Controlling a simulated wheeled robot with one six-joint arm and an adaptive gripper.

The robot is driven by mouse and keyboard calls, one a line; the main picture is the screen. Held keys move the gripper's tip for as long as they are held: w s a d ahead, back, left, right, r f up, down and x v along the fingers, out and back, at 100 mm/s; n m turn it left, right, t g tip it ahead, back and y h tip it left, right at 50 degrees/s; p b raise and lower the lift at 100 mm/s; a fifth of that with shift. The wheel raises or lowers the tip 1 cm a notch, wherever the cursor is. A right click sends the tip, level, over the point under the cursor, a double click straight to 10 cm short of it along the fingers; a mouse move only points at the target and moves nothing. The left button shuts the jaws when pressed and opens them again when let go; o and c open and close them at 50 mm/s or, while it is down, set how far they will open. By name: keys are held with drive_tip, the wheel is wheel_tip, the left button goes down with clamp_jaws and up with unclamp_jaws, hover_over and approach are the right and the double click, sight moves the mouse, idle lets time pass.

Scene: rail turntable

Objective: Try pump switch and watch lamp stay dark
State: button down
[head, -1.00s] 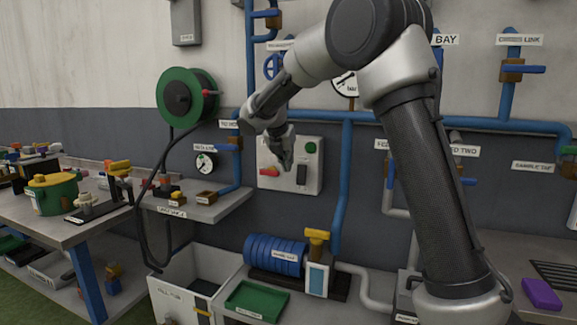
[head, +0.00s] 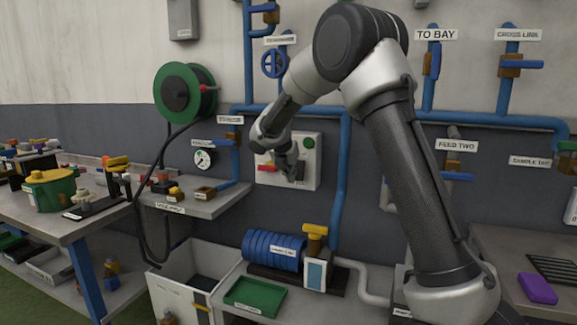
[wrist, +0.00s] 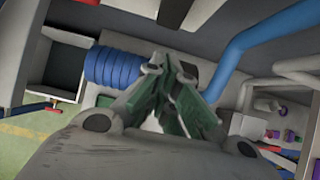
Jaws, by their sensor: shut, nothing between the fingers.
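The pump switch panel is a pale box (head: 311,177) on the wall in the head view. It carries a round green lamp (head: 308,142) at its upper right, which looks dull green, and a red part (head: 265,168) at its left. A dark rocker switch (head: 300,171) sits low on its face, partly hidden by my gripper. My gripper (head: 292,178) is shut and empty in front of the panel, its fingertips close beside the switch; I cannot tell whether they touch. In the wrist view the green-padded fingers (wrist: 180,100) are together.
A blue coil (head: 272,250), a yellow-handled valve (head: 315,230) and a green tray (head: 255,296) stand below the panel. A blue pipe (head: 343,190) runs down at its right. A small shelf (head: 205,207) juts out at its left, with a gauge (head: 203,159) above.

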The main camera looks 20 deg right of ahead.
sight(296, 177)
drive_tip(key=shift+w+d+f, duration=0.45)
drive_tip(key=shift+w+d, duration=0.05)
drive_tip(key=shift+w, duration=0.2)
drive_tip(key=shift+w+d+f, duration=0.45)
drive_tip(key=shift+w+d, duration=0.1)
drive_tip(key=shift+w, duration=0.15)
drive_tip(key=shift+w+d+f, duration=0.45)
drive_tip(key=shift+w+d, duration=0.05)
drive_tip(key=shift+w, duration=0.2)
drive_tip(key=shift+w+d+f, duration=0.25)
drive_tip(key=shift+w+f, duration=0.1)
drive_tip(key=shift+w, duration=0.05)
drive_tip(key=shift+r, duration=0.2)
